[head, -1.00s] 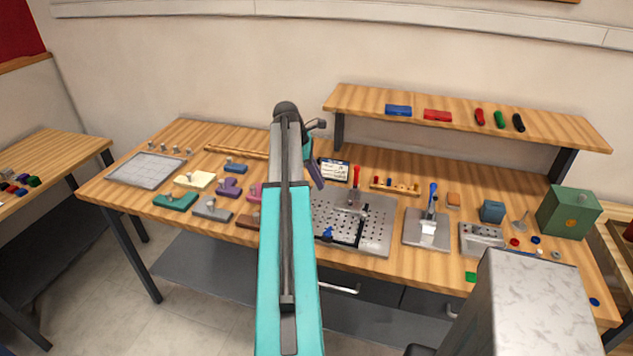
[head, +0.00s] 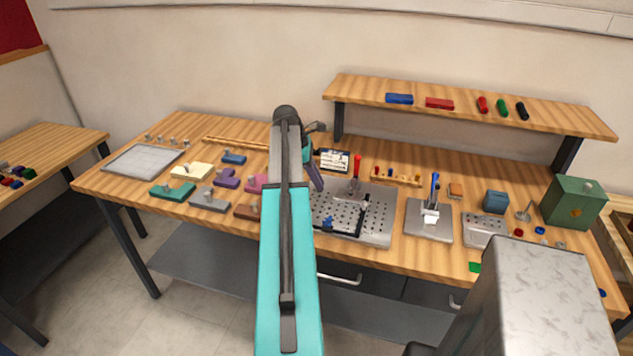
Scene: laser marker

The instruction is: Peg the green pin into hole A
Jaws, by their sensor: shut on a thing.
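My gripper (head: 313,172) is at the far end of my teal arm, over the middle of the bench, and shows only in part. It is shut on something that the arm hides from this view. I cannot make out the green pin. A small wooden pin rack (head: 410,182) with a few coloured pins stands behind the perforated metal plate (head: 378,236). The plate lies to the right of my arm and carries a red-handled clamp (head: 356,172), a black bar and a small blue part. Hole letters are too small to read, so I cannot tell hole A.
A raised shelf (head: 470,115) with coloured blocks spans the back right. A blue-handled clamp (head: 434,187) and a green box (head: 573,203) stand at right. Several knobbed coloured blocks and a grey grid plate (head: 143,161) lie at left.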

